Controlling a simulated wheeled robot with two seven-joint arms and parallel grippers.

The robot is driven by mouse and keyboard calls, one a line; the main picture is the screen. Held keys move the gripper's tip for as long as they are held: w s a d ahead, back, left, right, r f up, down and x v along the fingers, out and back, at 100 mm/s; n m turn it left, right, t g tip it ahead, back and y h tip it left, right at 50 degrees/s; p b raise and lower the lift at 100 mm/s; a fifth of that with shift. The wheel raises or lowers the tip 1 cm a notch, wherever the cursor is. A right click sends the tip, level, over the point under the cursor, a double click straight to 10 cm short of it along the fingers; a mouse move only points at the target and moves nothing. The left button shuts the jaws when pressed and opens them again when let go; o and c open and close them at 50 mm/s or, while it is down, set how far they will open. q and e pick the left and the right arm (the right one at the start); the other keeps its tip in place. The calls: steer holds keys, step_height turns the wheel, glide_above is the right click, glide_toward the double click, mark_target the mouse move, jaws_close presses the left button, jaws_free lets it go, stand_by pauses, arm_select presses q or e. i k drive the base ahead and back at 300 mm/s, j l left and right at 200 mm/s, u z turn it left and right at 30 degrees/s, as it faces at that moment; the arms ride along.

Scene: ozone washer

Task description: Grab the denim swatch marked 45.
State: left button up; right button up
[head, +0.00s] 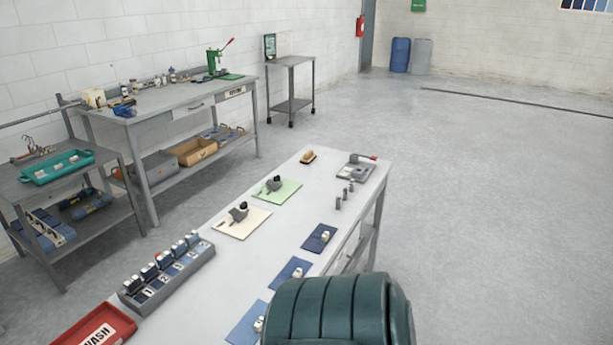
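Three flat blue denim swatches lie in a row along the right side of the long grey table (262,258). The far one (315,243) is dark blue, the middle one (283,274) is mid blue, and the near one (240,329) is lighter blue and partly hidden at the frame's bottom. Each has a small white tag or block on it. The marks are too small to read, so I cannot tell which is 45. Neither of my grippers is in view.
A grey divided rack (208,254) with labelled slots and a red WASH tray (72,335) stand at the table's near left. A cream mat (252,228), a green mat (290,187) and a brush (308,156) lie farther back. Open floor (480,220) lies to the right.

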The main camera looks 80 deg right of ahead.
mark_target(247, 331)
steer(key=l+z, duration=0.1)
steer(key=z, duration=2.1)
